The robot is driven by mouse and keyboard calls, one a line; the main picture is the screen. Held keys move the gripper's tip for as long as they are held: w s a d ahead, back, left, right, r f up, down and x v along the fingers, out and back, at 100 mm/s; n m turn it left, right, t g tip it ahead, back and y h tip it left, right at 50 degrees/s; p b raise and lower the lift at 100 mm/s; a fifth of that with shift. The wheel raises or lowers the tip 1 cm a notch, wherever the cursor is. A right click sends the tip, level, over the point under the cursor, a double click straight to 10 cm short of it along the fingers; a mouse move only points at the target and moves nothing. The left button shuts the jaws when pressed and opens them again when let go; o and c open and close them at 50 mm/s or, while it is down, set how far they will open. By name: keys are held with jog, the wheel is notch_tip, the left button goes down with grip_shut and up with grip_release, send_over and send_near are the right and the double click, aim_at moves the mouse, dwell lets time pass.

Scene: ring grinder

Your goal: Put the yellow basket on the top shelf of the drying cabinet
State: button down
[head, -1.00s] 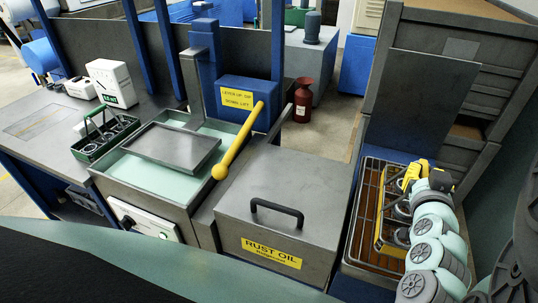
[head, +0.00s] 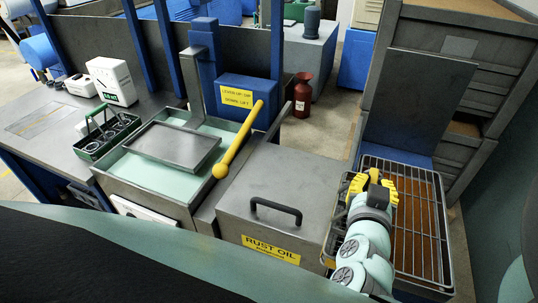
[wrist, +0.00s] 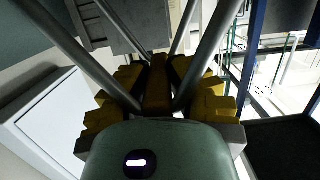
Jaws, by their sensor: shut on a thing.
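My gripper (head: 369,182) is at the right in the head view, over the left side of a wire rack. In the wrist view its yellow fingers (wrist: 157,95) are shut on a yellow bar, which looks like the handle (wrist: 157,75) of the yellow basket. The drying cabinet cannot be identified with certainty.
The wire rack (head: 420,215) over a brown tray is bare on its right. The rust oil box (head: 285,200) stands close on the left. A tall grey cabinet (head: 450,85) stands behind. A green basket (head: 107,135) is at the far left.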

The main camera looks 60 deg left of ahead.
jog(key=shift+s+a+r, duration=0.15)
jog(key=shift+s, duration=0.3)
notch_tip(320, 180, up, 8)
jog(key=p, duration=0.8)
jog(key=shift+f, duration=0.25)
jog(key=shift+w+f+b, duration=0.35)
jog(key=shift+w+b, duration=0.05)
jog(key=w+d+f+m+t+h+b, duration=0.1)
jog(key=w+d+m+h+b, duration=0.2)
jog(key=w, duration=0.4)
jog(key=w+d+f+m+t+h+b, duration=0.1)
jog(key=w+d+t+h, duration=0.1)
jog(key=w+d, duration=0.4)
jog(key=w+d+f+m+h+b, duration=0.1)
jog(key=w+d+m+h+b, duration=0.45)
jog(key=d, duration=0.85)
jog(key=s+r+n+p, duration=0.1)
jog(key=s+r+p, duration=0.1)
jog(key=r+p, duration=1.5)
jog(key=s+r+n+y+p, duration=0.1)
jog(key=s+r+p, duration=0.2)
jog(key=r+p, duration=1.4)
jog(key=p, duration=0.6)
jog(key=shift+s+a+r+n, duration=0.3)
jog(key=shift+n, duration=0.05)
jog(key=shift+f+y, duration=0.1)
jog(key=shift+y, duration=0.15)
